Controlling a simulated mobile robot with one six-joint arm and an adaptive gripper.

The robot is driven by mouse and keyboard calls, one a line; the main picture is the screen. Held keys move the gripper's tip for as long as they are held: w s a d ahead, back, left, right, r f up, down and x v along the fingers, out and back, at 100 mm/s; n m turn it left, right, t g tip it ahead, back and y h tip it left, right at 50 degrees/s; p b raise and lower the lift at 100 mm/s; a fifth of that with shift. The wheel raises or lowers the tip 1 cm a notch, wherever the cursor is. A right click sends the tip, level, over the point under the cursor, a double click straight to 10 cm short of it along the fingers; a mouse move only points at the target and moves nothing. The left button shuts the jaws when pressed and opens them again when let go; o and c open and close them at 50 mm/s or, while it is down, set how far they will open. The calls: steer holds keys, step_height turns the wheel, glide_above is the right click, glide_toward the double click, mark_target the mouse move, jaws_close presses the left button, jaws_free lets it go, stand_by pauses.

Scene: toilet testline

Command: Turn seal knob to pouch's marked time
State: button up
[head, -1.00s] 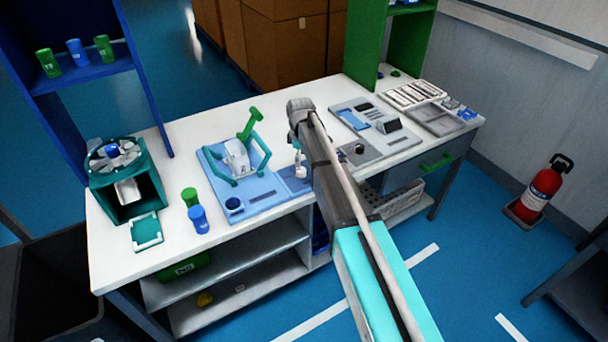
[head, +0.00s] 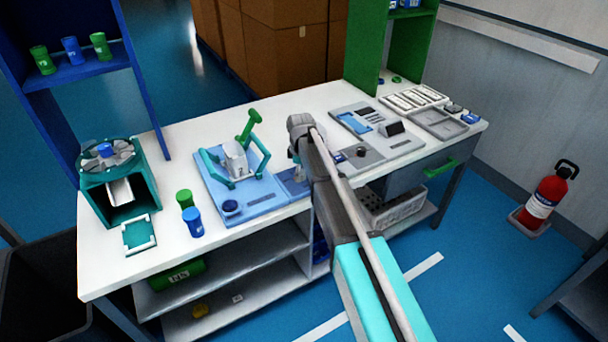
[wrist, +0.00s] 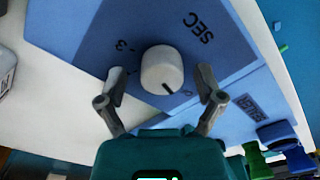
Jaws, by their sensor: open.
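The seal knob (wrist: 162,70) is a round white dial on a dark blue panel (wrist: 92,40) in the wrist view. Its black pointer line points to the picture's lower right. Black marks around it include "SEC" (wrist: 201,28) and a "3" (wrist: 121,46); a mark at the lower right is partly hidden and hard to read. My gripper (wrist: 161,72) is open, with one finger left of the knob and one right, both apart from it. In the head view my arm hides most of the gripper and knob. I cannot make out the pouch's marked time.
The panel belongs to a light blue station (head: 262,197) with a teal frame and green lever (head: 248,127). A grey device (head: 375,133) and trays (head: 440,122) are to the right.

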steer(key=c, duration=1.1)
steer(key=shift+d, duration=0.35)
steer(key=shift+c, duration=0.2)
steer(key=shift+a, duration=0.3)
